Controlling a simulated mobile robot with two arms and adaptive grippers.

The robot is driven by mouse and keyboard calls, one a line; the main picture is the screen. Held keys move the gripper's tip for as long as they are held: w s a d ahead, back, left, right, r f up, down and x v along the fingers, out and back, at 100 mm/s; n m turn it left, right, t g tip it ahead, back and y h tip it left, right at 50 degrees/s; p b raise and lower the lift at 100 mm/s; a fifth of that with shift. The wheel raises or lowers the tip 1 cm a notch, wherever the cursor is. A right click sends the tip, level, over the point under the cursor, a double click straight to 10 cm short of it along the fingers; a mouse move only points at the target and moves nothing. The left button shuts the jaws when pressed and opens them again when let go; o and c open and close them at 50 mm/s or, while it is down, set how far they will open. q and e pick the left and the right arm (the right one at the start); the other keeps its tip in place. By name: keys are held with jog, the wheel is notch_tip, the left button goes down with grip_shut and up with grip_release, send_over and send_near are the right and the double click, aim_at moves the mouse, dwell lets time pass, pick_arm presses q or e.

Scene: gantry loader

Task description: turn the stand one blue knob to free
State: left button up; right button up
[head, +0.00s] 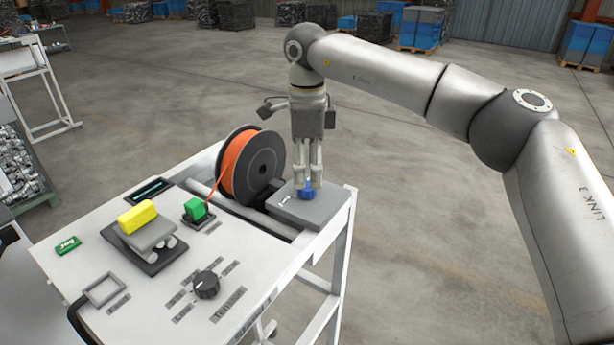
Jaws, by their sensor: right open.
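The blue knob (308,189) sits on a grey box (318,214) at the far right corner of the stand (235,270). My right gripper (309,186) points straight down over it. Its fingers come down around the knob and hide part of it. The fingers are open; I cannot tell whether they touch the knob. A small white marking shows on the box to the left of the knob. My left gripper is not in view.
An orange cable reel (250,167) stands close left of the box. The floor to the right is clear.

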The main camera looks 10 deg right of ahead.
aim_at(307, 185)
jog(key=shift+f+p, duration=0.55)
jog(key=shift+f, duration=1.45)
jog(key=c, duration=1)
jog(key=shift+f+m+b, duration=0.15)
jog(key=shift+m+b, duration=1.35)
jog(key=shift+m, duration=0.3)
jog(key=shift+c, duration=0.2)
jog(key=m+b, duration=0.2)
jog(key=m, duration=0.2)
jog(key=shift+m, duration=0.3)
jog(key=m+b, duration=0.2)
jog(key=m, duration=0.3)
jog(key=shift+b, duration=0.4)
jog(key=m, duration=0.2)
jog(key=m+b, duration=0.1)
jog(key=m, duration=0.1)
jog(key=shift+r+m, duration=0.2)
jog(key=shift+m, duration=0.1)
